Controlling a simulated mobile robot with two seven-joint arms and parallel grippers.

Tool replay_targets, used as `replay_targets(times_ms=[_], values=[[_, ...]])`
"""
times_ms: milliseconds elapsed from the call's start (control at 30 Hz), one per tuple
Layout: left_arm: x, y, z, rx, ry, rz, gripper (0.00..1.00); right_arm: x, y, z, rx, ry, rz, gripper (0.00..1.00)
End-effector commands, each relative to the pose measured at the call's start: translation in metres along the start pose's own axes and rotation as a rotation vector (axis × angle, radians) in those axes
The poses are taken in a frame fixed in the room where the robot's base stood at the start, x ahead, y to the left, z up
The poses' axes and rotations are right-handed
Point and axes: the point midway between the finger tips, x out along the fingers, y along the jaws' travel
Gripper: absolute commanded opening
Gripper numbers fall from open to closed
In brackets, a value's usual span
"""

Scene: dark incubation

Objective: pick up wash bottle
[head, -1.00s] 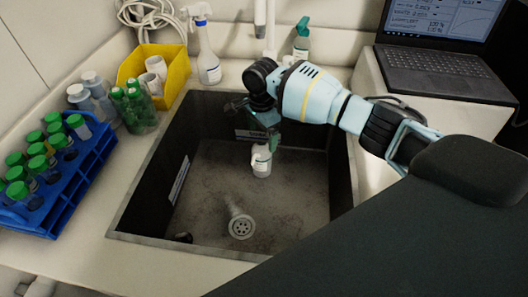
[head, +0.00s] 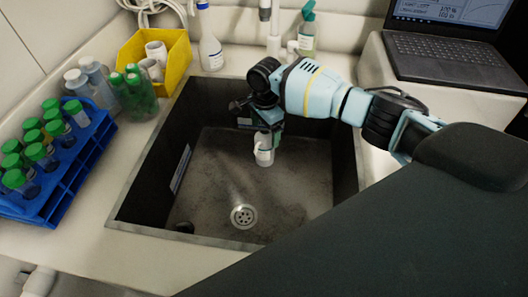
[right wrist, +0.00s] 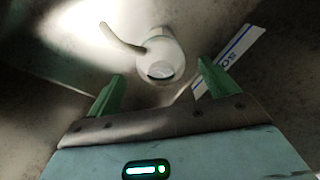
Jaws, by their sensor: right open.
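The wash bottle, a small white bottle (head: 264,156) with a curved spout, stands in the dark sink (head: 215,205) toward its back. My right gripper (head: 268,132) reaches down over the sink from the right, right above the bottle, and hides its top in the head view. In the right wrist view the white bottle (right wrist: 162,58) is seen from above, spout pointing up-left. The green fingers of my right gripper (right wrist: 160,75) are apart and empty, with the bottle in line with the gap between them. My left gripper is not in view.
A blue rack (head: 80,150) of capped tubes, several bottles and a yellow bin (head: 180,62) stand left of the sink. A spray bottle (head: 210,50), the tap (head: 273,40) and a green-topped bottle (head: 307,35) stand behind it. A laptop (head: 450,60) is at right.

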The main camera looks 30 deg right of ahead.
Motion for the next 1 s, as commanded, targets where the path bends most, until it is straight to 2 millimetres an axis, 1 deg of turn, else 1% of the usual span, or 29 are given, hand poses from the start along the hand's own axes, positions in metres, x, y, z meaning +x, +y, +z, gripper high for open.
replay_targets(times_ms=[33, 200, 467, 500, 1000], values=[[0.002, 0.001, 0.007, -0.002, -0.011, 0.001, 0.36, 0.013, 0.000, -0.001, 0.001, 0.001, 0.006, 0.86], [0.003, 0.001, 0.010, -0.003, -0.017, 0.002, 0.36, 0.028, 0.000, -0.001, 0.001, 0.000, 0.004, 0.86], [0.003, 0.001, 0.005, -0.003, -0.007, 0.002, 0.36, 0.029, -0.001, -0.001, 0.001, -0.001, 0.001, 0.86], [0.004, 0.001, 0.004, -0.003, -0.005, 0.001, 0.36, 0.029, -0.001, -0.001, 0.001, 0.000, 0.001, 0.85], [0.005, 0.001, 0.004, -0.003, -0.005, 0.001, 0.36, 0.029, 0.000, -0.001, 0.001, 0.000, 0.002, 0.19]])
